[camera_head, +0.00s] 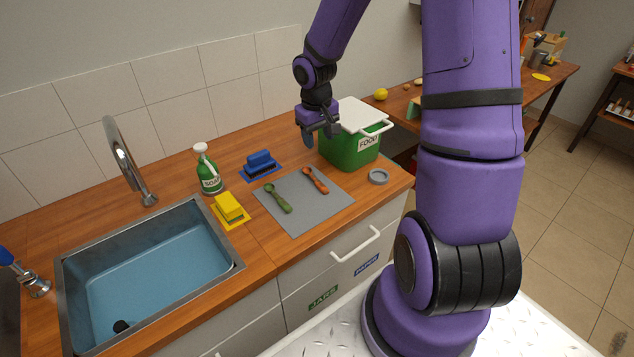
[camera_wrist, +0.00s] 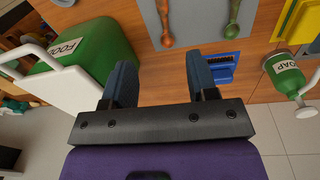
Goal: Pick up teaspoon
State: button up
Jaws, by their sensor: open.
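Two spoons lie apart on a grey mat (camera_head: 298,222) on the wooden counter. One is a green spoon (camera_head: 279,200), the other an orange-brown spoon (camera_head: 316,181) to its right. I cannot tell which one is the teaspoon. In the wrist view the orange-brown spoon (camera_wrist: 165,24) and the green spoon (camera_wrist: 233,20) show at the top edge, partly cut off, on the mat (camera_wrist: 198,20). My gripper (camera_head: 321,138) is open and empty, above the counter behind the mat. Its two fingers (camera_wrist: 160,80) also show in the wrist view, with nothing between them.
A green FOOD bin (camera_head: 345,150) with a white lid stands close to the right of my gripper. A sink (camera_head: 150,270) is further left.

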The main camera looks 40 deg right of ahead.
jog(key=y, duration=0.1)
send_over(320, 183)
notch_tip(320, 183, down, 6)
jog(key=f, duration=0.5)
jog(key=shift+w+a+f, duration=0.15)
jog(key=shift+a+f, duration=0.05)
jog(key=shift+f, duration=0.1)
jog(key=shift+d+f, duration=0.2)
jog(key=shift+f, duration=2.4)
grip_shut()
